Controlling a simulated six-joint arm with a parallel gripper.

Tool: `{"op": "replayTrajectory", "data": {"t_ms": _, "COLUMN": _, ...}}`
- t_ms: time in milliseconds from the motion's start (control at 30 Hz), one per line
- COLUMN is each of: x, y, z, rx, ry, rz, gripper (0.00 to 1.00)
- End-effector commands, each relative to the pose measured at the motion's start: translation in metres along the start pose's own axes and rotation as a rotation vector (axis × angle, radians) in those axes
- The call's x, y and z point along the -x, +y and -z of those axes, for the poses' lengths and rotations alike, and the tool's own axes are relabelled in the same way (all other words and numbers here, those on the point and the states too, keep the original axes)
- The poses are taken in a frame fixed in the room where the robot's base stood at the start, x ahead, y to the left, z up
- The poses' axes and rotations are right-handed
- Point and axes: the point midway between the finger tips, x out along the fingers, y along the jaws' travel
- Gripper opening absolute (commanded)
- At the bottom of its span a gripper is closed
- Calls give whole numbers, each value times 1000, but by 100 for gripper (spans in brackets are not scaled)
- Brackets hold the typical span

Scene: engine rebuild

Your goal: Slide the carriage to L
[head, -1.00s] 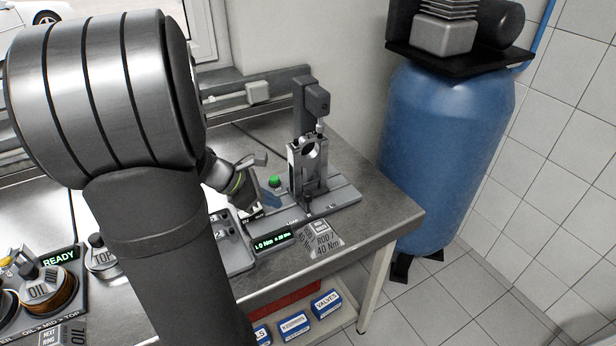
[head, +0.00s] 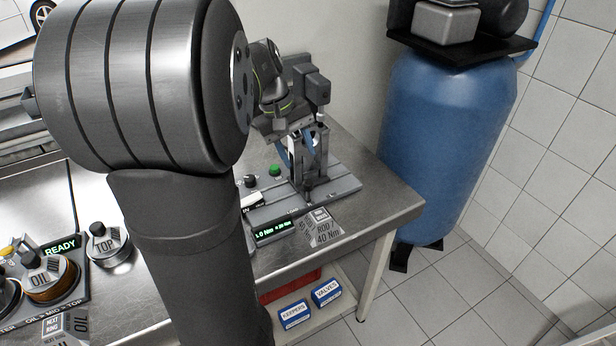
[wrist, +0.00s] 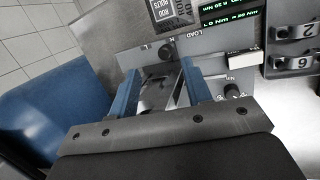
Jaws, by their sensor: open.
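The test stand (head: 335,188) is a grey base with an upright dark post and head (head: 312,85) at the table's right end. A pale metal upright (head: 322,140), which may be the carriage, stands on it, largely hidden by my gripper. My gripper (head: 303,150) is open, its blue fingers reaching down around this upright. In the wrist view, the open fingers (wrist: 160,92) lie left and right of metal parts; contact cannot be told. A dark round knob (wrist: 167,52) sits near the inverted LOAD marking.
A ROD / 40 Nm block (head: 322,228) lies in front. A blue tank (head: 445,140) stands beyond the table's right edge.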

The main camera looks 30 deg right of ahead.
Motion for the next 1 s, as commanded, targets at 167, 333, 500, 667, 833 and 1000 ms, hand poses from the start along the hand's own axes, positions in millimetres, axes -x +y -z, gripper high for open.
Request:
{"op": "replayTrajectory", "data": {"t_ms": 167, "x": 42, "y": 34, "z": -7, "rx": -464, "ry": 61, "rz": 200, "gripper": 45}}
{"op": "replayTrajectory", "data": {"t_ms": 333, "x": 64, "y": 46, "z": -11, "rx": -663, "ry": 76, "rz": 303, "gripper": 45}}
{"op": "replayTrajectory", "data": {"t_ms": 500, "x": 59, "y": 45, "z": -9, "rx": -696, "ry": 76, "rz": 322, "gripper": 45}}
{"op": "replayTrajectory", "data": {"t_ms": 667, "x": 33, "y": 38, "z": -5, "rx": -693, "ry": 74, "rz": 320, "gripper": 45}}
{"op": "replayTrajectory", "data": {"t_ms": 833, "x": -3, "y": 28, "z": 2, "rx": -691, "ry": 73, "rz": 320, "gripper": 45}}
{"op": "replayTrajectory", "data": {"t_ms": 1000, "x": -38, "y": 18, "z": 8, "rx": -690, "ry": 74, "rz": 319, "gripper": 45}}
